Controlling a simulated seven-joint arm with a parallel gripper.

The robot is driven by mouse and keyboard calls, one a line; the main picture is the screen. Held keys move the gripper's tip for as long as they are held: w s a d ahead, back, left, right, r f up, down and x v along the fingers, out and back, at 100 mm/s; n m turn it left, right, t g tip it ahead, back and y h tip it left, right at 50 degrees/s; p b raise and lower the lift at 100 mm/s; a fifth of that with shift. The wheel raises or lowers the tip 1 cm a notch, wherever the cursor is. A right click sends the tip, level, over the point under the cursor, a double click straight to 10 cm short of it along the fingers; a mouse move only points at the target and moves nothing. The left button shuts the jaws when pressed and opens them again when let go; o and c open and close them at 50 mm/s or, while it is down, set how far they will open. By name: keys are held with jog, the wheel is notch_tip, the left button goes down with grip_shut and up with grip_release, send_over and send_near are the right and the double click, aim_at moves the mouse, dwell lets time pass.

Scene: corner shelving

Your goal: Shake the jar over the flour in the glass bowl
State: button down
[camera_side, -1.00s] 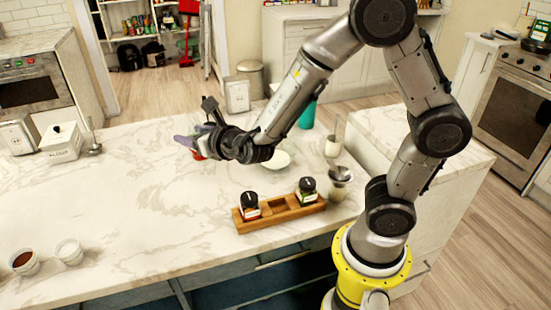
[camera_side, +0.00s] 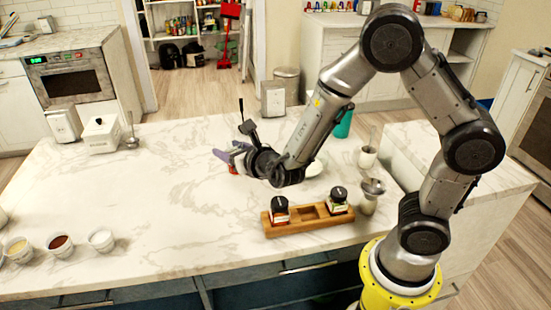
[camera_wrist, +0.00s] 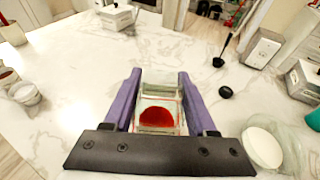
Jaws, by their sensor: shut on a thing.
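My gripper (camera_wrist: 160,78) has two purple fingers shut on a clear glass jar (camera_wrist: 158,117) with red contents. In the side view, my gripper (camera_side: 230,157) is above the marble counter, with a bit of the red jar (camera_side: 233,169) showing below it. The glass bowl (camera_wrist: 291,143) with white flour (camera_wrist: 263,147) is at the lower right of the wrist view. In the side view, the flour bowl (camera_side: 315,168) is partly hidden behind my arm. The jar is to the left of the bowl in both views, not over it.
A wooden rack (camera_side: 310,220) with two black-lidded jars stands at the counter's front. Small cups (camera_side: 60,245) are at the left front. A white box (camera_side: 103,135) stands at the back left. The counter's left middle is clear.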

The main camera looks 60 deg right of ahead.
jog(key=d+r+m+g+h, duration=0.4)
jog(key=d+m+g+h, duration=0.3)
jog(key=d, duration=0.5)
jog(key=s+d+f+m+g+y, duration=0.1)
jog(key=s+d+f+m+g, duration=0.7)
jog(key=f+m+g, duration=0.2)
jog(key=shift+d+f, duration=0.2)
jog(key=shift+f, duration=0.75)
jog(key=shift+a+y, duration=0.1)
jog(key=shift+y, duration=0.2)
